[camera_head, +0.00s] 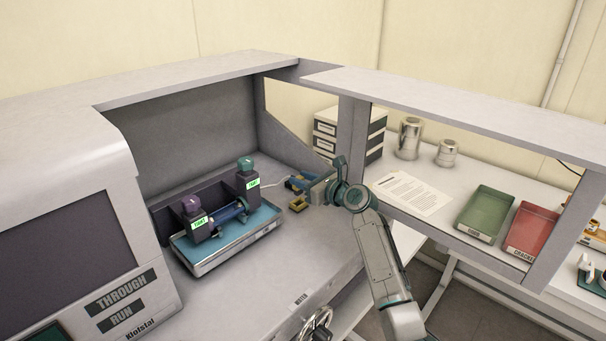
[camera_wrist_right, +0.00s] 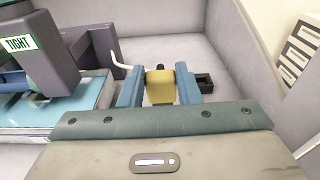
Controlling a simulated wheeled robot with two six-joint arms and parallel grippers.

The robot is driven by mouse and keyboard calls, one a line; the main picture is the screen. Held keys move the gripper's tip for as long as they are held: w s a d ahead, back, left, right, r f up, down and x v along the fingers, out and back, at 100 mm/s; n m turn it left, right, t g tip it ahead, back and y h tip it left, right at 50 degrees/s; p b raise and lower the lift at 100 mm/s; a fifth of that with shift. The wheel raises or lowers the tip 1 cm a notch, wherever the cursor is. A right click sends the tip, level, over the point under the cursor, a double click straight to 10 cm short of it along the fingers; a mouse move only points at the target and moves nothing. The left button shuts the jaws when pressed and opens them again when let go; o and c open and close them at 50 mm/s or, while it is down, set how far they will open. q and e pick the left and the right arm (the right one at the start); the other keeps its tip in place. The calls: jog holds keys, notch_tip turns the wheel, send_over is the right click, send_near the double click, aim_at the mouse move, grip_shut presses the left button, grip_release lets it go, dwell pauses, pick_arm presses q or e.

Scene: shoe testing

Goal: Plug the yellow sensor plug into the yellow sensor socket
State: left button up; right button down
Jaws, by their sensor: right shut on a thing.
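My right gripper (camera_head: 302,187) reaches in from the right over the bench, beside the test fixture. In the right wrist view its two blue fingers (camera_wrist_right: 163,88) are shut on the yellow sensor plug (camera_wrist_right: 160,87), which has a dark tip. A white cable (camera_wrist_right: 119,58) curves down beside the left finger. A small yellow piece (camera_head: 298,204) shows just below the gripper in the head view; I cannot tell whether it is the socket. A black box with an opening (camera_wrist_right: 204,83) sits right of the fingers. My left gripper is not in view.
The fixture's blue tray (camera_head: 262,222) and its post labelled TIGHT (camera_wrist_right: 32,45) stand left of the gripper. A grey panel (camera_head: 200,110) closes the back, and a frame post (camera_head: 351,125) stands to the right.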

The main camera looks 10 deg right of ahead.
aim_at(300, 192)
jog(key=shift+f, duration=0.85)
dwell(0.4)
jog(key=shift+p, duration=0.4)
dwell(0.5)
jog(key=shift+p, duration=0.65)
jog(key=shift+s+f+b, duration=0.1)
jog(key=shift+f+b, duration=0.75)
jog(key=shift+f, duration=0.65)
dwell(0.5)
